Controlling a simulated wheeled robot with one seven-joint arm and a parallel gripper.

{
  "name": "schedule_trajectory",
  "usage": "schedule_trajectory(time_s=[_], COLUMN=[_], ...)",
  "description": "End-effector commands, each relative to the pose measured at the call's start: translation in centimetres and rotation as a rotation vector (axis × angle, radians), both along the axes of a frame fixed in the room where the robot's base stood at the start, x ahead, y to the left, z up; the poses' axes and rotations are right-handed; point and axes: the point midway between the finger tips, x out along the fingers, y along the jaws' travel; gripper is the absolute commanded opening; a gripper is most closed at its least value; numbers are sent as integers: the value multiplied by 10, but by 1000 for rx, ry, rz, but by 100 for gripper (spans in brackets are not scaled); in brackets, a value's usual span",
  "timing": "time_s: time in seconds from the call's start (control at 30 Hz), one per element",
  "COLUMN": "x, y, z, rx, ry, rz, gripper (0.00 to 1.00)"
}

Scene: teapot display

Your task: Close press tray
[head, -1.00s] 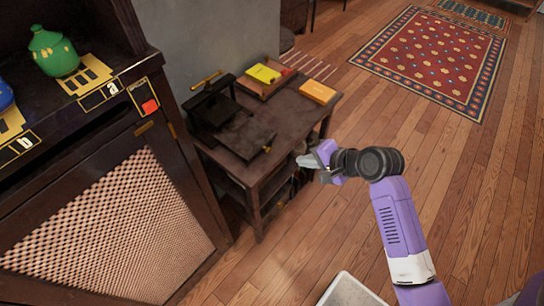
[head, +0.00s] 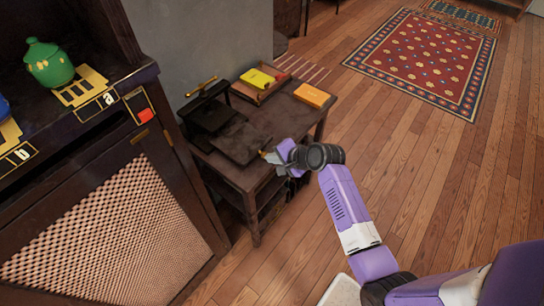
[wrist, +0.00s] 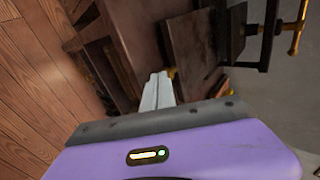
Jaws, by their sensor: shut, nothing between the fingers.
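The press (head: 208,112) is a dark frame with a brass handle on top, standing on a small dark wooden table. Its flat dark tray (head: 240,143) sticks out from the press toward the front right. In the wrist view the tray (wrist: 192,48) is a dark plate beside the press frame (wrist: 262,32). A small brass piece shows at the tray's near edge. My gripper (head: 267,156) is shut and empty at the tray's outer edge. Its pale fingers (wrist: 158,92) point at that edge in the wrist view. I cannot tell whether they touch it.
A wooden box (head: 262,86) with a yellow item, an orange box (head: 312,95) and several thin sticks lie on the table's back half. A dark cabinet (head: 115,215) with a mesh front and a green pot (head: 49,64) stands at left. Open wooden floor lies right.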

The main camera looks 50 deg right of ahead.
Motion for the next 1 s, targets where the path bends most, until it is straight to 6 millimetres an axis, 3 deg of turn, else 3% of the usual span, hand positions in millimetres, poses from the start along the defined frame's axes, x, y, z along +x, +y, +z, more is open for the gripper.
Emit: schedule_trajectory(time_s=[0.33, 0.47, 1.0], x=[2, 12, 125], y=[0, 0, 4], z=[0, 0, -2], rx=[0, 1, 2], ry=[0, -2, -2], rz=[0, -1, 1], gripper=[0, 0, 0])
